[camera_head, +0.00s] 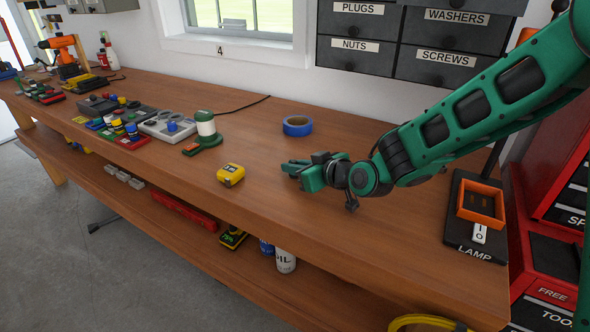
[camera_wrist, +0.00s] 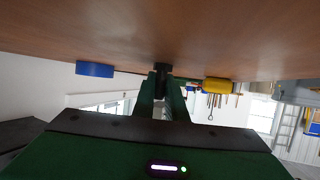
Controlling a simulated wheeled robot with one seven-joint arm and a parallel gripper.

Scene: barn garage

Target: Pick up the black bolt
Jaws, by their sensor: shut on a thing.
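My gripper (camera_head: 291,168) is low over the workbench (camera_head: 262,217), its fingers pointing left, between the yellow tape measure and the blue tape roll. In the wrist view my gripper (camera_wrist: 162,84) is shut on the black bolt (camera_wrist: 162,69), a small dark piece at the fingertips. The bolt shows close to the wooden top there; I cannot tell whether it touches. In the head view I cannot make out the bolt at the fingers.
A yellow tape measure (camera_head: 231,174) lies left of my gripper, a blue tape roll (camera_head: 297,125) behind it. A green-and-white spool-like item (camera_head: 205,128) stands farther left, beyond it several tools. Bare wood lies in front.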

